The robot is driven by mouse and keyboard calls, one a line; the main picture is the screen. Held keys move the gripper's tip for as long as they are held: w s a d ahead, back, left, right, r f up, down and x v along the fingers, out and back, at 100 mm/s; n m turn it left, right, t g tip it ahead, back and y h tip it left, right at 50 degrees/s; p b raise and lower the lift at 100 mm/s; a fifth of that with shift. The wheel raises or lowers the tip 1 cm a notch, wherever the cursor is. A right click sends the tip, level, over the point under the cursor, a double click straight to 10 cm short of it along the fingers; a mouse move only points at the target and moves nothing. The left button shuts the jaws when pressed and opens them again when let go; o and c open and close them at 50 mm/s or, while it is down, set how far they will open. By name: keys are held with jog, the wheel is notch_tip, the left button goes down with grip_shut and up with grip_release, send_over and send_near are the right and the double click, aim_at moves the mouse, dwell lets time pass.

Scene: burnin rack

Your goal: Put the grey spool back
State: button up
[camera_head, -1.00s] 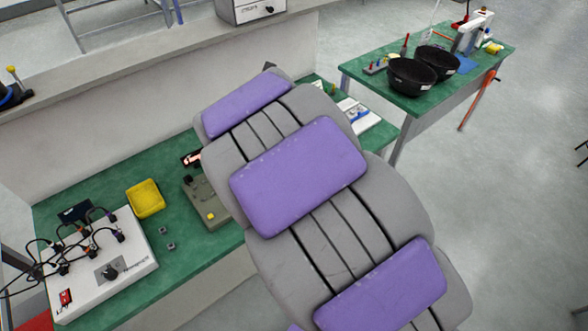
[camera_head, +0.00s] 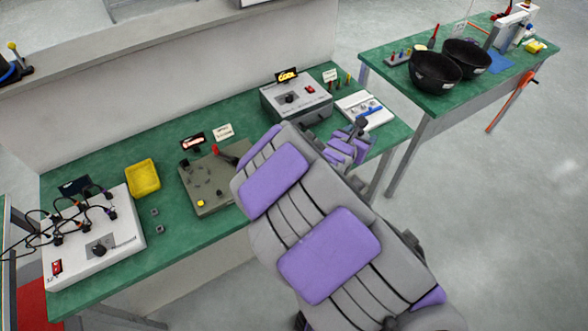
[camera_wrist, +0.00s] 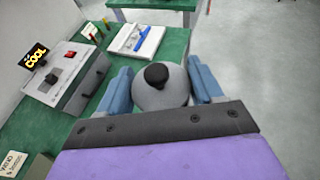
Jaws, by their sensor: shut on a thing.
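My gripper (camera_head: 347,147) is over the right end of the green bench, beside the white tray. In the wrist view, its two blue fingers (camera_wrist: 160,88) are shut on a rounded grey thing with a black knob on top, which appears to be the grey spool (camera_wrist: 150,94). In the head view, the fingers and arm hide most of it. The white tray (camera_head: 372,116) with blue parts lies just beyond the gripper. It also shows in the wrist view (camera_wrist: 153,47).
A grey box (camera_head: 318,101) with a "COOL" display stands left of the gripper. An olive fixture plate (camera_head: 190,208), yellow bin (camera_head: 143,179) and white cabled box (camera_head: 125,246) lie further left. A second green table (camera_head: 400,77) with black bowls stands beyond a floor gap.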

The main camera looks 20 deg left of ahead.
jog(key=s+a+f+n+y, duration=0.2)
jog(key=s+a+f, duration=1.2)
jog(key=f, duration=0.2)
jog(key=shift+t, duration=0.4)
jog(key=w+a+b, duration=0.1)
jog(key=w+a, duration=0.1)
jog(key=w, duration=0.2)
jog(key=w+a+f, duration=0.1)
jog(key=w+a, duration=0.1)
jog(key=w, duration=0.3)
jog(key=w+a+f+b, duration=0.1)
jog(key=w+a, duration=0.2)
jog(key=w, duration=0.2)
jog(key=shift+w+b, duration=0.15)
jog(key=shift+b, duration=0.15)
notch_tip(320, 180, down, 3)
jog(key=shift+f+b, duration=0.2)
jog(key=shift+b, duration=0.45)
jog(key=shift+d, duration=0.1)
jog(key=o, duration=1.1)
jog(key=shift+o, duration=0.2)
jog(key=p+v, duration=0.2)
jog(key=v, duration=1)
jog(key=shift+d+r+p, duration=0.1)
jog(key=shift+d+p, duration=0.05)
jog(key=shift+p, duration=0.15)
